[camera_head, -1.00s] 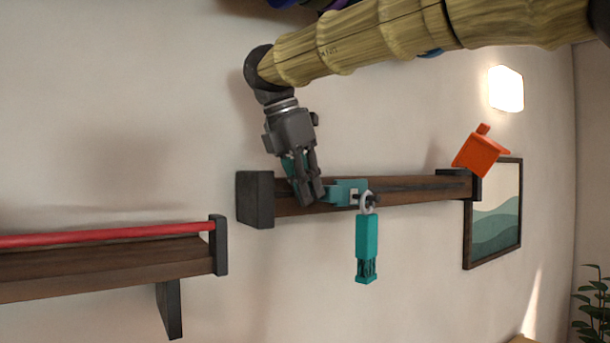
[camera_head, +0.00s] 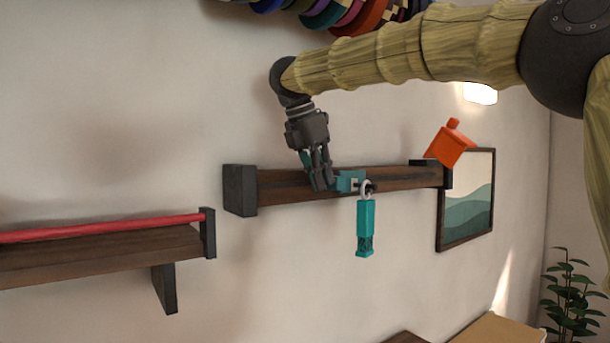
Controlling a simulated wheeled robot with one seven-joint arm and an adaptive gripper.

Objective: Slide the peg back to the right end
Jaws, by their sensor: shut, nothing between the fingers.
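The peg is a teal block (camera_head: 347,181) with a dark pin, sitting on the brown wall rail (camera_head: 290,187) a little right of its middle. A teal tag (camera_head: 366,225) hangs from the pin by a grey ring (camera_head: 367,189). My gripper (camera_head: 323,186) is shut and empty, fingers down at the rail, just left of the teal block. The fingertips look very close to the block's left side; I cannot tell whether they touch. An orange piece (camera_head: 449,143) sits tilted at the rail's right end.
A dark end block (camera_head: 240,190) closes the rail's left end. A lower shelf (camera_head: 110,253) with a red bar (camera_head: 105,228) is at the left. A framed picture (camera_head: 466,215) hangs behind the right end. Coloured spools (camera_head: 330,14) are at the top.

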